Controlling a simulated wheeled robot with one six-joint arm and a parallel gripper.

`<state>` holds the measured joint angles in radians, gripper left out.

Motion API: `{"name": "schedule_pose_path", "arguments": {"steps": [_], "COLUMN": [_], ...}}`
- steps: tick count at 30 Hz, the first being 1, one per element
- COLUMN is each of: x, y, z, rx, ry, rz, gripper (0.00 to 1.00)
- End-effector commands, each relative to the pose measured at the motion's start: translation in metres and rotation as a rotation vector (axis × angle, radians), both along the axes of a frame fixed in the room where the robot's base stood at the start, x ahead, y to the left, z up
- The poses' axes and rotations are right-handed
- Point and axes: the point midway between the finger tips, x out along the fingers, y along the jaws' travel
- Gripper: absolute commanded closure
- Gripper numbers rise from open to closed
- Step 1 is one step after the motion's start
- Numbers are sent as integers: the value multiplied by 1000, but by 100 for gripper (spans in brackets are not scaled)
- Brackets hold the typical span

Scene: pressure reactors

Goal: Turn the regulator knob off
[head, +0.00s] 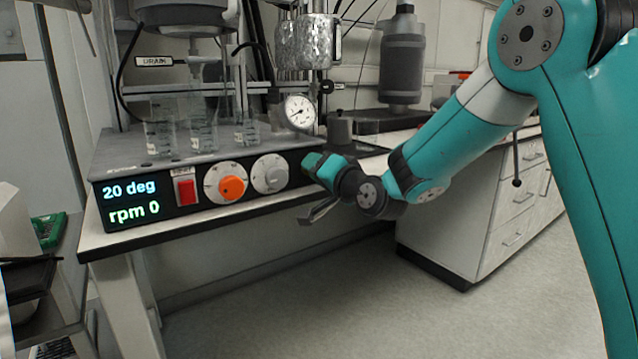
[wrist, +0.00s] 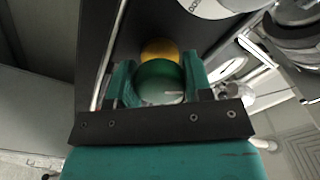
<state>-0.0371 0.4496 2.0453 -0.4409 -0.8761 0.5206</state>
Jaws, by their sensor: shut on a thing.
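In the wrist view, a round green knob (wrist: 160,82) with a pale pointer mark sits between the two teal fingers of my gripper (wrist: 158,70), with a yellow part (wrist: 160,48) behind it. My gripper is shut on this knob, one finger on each side. In the head view, my gripper (head: 310,162) is at the right end of the black control panel, and the green knob cannot be made out there. The panel's orange knob (head: 232,187) and grey knob (head: 270,174) are left of my gripper, apart from it.
The panel display (head: 130,202) reads 20 deg and rpm 0, beside a red switch (head: 186,190). Glass beakers (head: 160,135) stand on the plate above. A pressure gauge (head: 299,111) and a metal vessel (head: 306,42) are above my gripper. The floor in front is clear.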

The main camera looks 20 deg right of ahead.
Motion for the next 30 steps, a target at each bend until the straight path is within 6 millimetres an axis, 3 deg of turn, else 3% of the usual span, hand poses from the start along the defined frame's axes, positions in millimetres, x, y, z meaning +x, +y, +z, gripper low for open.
{"name": "schedule_pose_path", "arguments": {"steps": [30], "x": [0], "y": [0], "z": [-5], "rx": [-851], "ry": [-273], "rz": [2], "gripper": [77]}}
